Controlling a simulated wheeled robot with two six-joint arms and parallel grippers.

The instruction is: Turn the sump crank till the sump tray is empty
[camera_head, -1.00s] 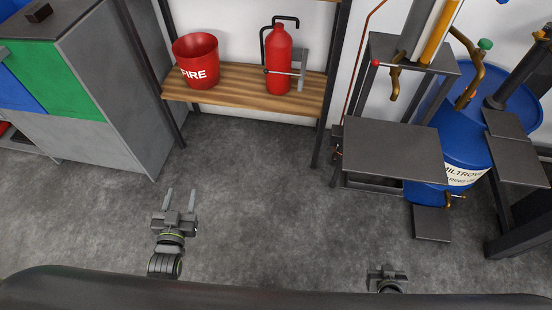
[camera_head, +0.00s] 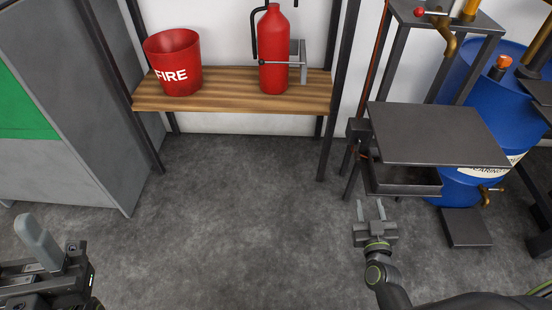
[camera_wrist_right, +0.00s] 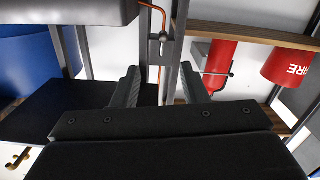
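The sump tray appears to be the dark, shallow tray (camera_head: 408,188) under the flat top (camera_head: 440,133) of a metal stand at right; I cannot see what it holds. A small dark fitting (camera_head: 358,130) on the stand's left side may be the crank; a small lever-like part also shows in the wrist view (camera_wrist_right: 160,40). My right gripper (camera_head: 371,208) is open and empty, in front of and slightly left of the tray, apart from it. Its spread fingers show in the wrist view (camera_wrist_right: 160,88). My left gripper (camera_head: 38,238) is at lower left; its finger gap is unclear.
A blue drum (camera_head: 465,188) stands behind and right of the stand, with a low dark plate (camera_head: 466,228) before it. A wooden shelf (camera_head: 225,102) holds a red fire bucket (camera_head: 173,62) and an extinguisher (camera_head: 273,50). A grey cabinet (camera_head: 70,165) stands left. The middle floor is clear.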

